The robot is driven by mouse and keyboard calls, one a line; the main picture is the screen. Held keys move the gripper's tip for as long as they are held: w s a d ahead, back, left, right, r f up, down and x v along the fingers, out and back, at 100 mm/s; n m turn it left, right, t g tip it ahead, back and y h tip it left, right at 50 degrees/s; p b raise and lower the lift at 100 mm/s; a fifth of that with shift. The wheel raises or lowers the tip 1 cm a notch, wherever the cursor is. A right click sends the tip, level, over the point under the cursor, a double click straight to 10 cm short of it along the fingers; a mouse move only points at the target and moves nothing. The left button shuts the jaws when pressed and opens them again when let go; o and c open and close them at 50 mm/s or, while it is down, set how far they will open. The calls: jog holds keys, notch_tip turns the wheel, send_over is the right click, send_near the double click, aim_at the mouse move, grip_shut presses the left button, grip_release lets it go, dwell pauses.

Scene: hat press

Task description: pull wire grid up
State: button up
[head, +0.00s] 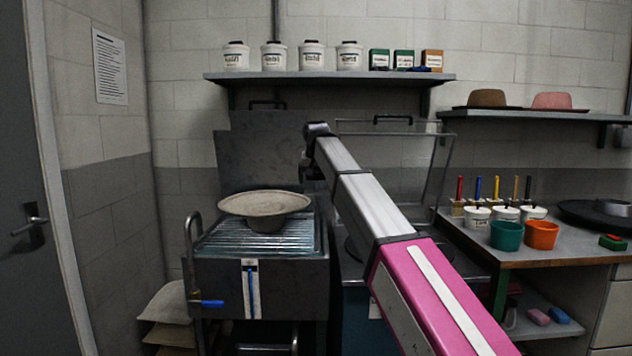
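The wire grid (222,240) lies level across the top of the grey metal tank (215,283). A pale felt hat body (264,204), wide-brimmed and upside down, rests on the grid and hides its middle. A bent grey bar handle (190,235) rises at the tank's left side; I cannot tell whether it joins the grid. My arm reaches in from the lower right. My gripper (306,164) is small and dark, near the hat's back right rim in the picture. Its fingers are hard to make out, and I see nothing held.
A raised dark lid (268,135) stands behind the tank. A clear-sided cover (437,165) is right of my arm. A blue-handled valve (211,303) juts from the tank's front. The workbench (560,254) at right holds cups and brushes. Sacks (168,302) lie at lower left.

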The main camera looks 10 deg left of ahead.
jog(key=shift+f, duration=0.1)
jog(key=a+v, duration=0.1)
jog(key=v, duration=0.9)
jog(key=shift+d+r, duration=0.4)
jog(key=shift+d, duration=0.05)
jog(key=shift+s, duration=0.15)
